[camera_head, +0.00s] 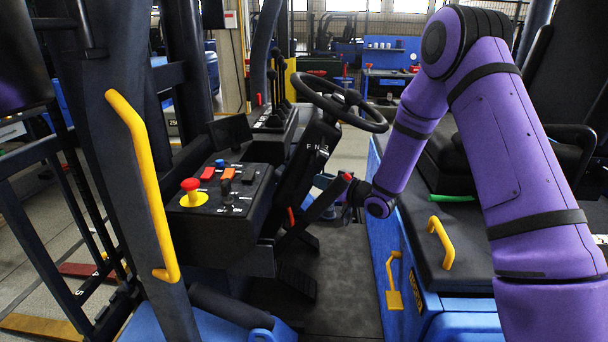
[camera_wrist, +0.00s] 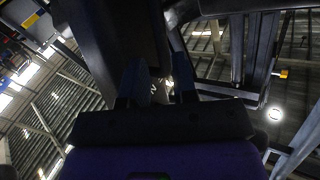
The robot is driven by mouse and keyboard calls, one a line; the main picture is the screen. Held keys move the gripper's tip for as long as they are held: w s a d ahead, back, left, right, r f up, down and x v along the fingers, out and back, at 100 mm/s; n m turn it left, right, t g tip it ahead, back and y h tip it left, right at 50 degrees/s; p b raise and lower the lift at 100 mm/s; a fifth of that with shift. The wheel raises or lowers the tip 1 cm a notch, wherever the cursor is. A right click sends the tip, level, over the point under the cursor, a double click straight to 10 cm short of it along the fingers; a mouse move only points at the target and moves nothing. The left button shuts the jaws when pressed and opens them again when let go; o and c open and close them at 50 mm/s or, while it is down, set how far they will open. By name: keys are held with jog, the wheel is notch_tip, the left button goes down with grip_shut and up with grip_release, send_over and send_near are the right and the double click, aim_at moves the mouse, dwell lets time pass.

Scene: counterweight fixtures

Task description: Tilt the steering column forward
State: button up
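The black steering wheel (camera_head: 340,100) sits on top of the dark steering column (camera_head: 308,165), which carries white letters including F and N. A dark lever with a red tip (camera_head: 347,177) reaches up and right from the column's lower part. My gripper (camera_head: 352,205) is low, right of the column and close beside the red tip; its fingers are mostly hidden there. In the wrist view, the two fingers of my gripper (camera_wrist: 160,78) stand apart, pointing at dark column parts. I cannot tell whether the lever lies between them or touches them.
A control box (camera_head: 225,190) with a red mushroom button stands left of the column. A yellow grab handle (camera_head: 145,185) is at the left. The blue seat base (camera_head: 385,230) with yellow handles is close on the right. Pedals (camera_head: 297,281) are below.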

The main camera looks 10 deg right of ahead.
aim_at(304, 174)
jog(key=x, duration=0.6)
jog(key=shift+w+a, duration=0.25)
jog(key=shift+w, duration=0.05)
